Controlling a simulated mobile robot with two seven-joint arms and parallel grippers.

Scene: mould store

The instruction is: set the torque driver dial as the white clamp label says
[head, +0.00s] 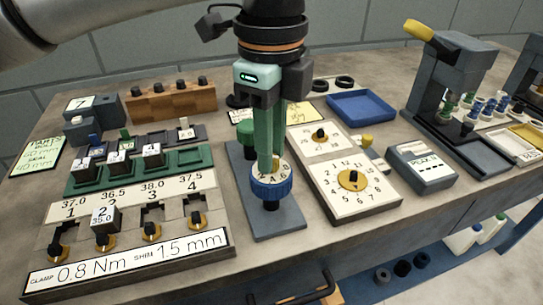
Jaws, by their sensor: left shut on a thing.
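The torque driver stands on a grey base plate (278,222), with a blue ridged dial (271,190) and a white numbered face. My left gripper (268,160) comes down from above and its green fingers are shut on the dial. The fingers cover part of the face, so its setting cannot be read surely. The white clamp label (128,263) lies along the front of the fixture at the lower left and reads "CLAMP 0.8 Nm", then "SHIM 1.5 mm". My right gripper is not in view.
Right of the driver is a cream dial panel (380,207) with a yellow knob. A grey box (423,167), a blue tray (360,104) and a press (445,75) stand farther right. Left is a numbered block fixture (190,181).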

